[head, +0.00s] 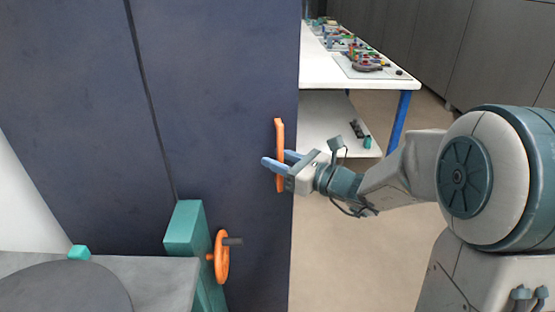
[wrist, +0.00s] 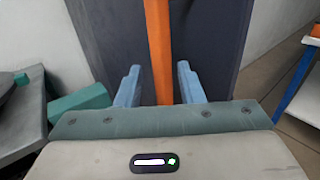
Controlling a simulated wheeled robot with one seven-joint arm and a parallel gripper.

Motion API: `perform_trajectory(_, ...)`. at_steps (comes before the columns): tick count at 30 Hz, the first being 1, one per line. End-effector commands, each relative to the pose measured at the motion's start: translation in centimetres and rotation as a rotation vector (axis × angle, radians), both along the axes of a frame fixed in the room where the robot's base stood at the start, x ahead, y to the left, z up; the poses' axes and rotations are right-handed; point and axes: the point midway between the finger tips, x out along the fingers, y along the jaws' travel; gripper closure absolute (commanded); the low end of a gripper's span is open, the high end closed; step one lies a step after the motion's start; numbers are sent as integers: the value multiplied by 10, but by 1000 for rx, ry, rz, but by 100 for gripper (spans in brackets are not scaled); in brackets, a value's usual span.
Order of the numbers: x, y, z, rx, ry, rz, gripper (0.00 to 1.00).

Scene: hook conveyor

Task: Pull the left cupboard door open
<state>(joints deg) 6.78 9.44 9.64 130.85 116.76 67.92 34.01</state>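A tall dark blue cupboard front fills the left of the head view, with a seam dividing it. The panel right of the seam, a cupboard door (head: 225,90), carries an upright orange bar handle (head: 279,128) near its right edge. Whether this is the left door I cannot tell. My gripper (head: 276,160) is at the handle's middle height. In the wrist view the handle (wrist: 158,45) stands between the two blue fingers of my gripper (wrist: 158,88), with a gap on each side. My gripper is open and holds nothing. Fingertip depth against the door is unclear.
A teal stand with an orange handwheel (head: 221,258) and a grey worktop (head: 160,275) stand low in front of the cupboard. A white table with blue legs (head: 335,72) and small coloured items is behind at right. Floor (head: 330,240) right of the door is clear.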

Motion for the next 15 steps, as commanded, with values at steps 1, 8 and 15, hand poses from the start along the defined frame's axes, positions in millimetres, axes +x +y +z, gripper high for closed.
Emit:
perform_trajectory(1, 0, -2, 0, 0, 0, -2, 65)
perform_trajectory(8, -15, -27, 0, 0, 0, -5, 65)
perform_trajectory(15, -45, -73, 0, 0, 0, -1, 65)
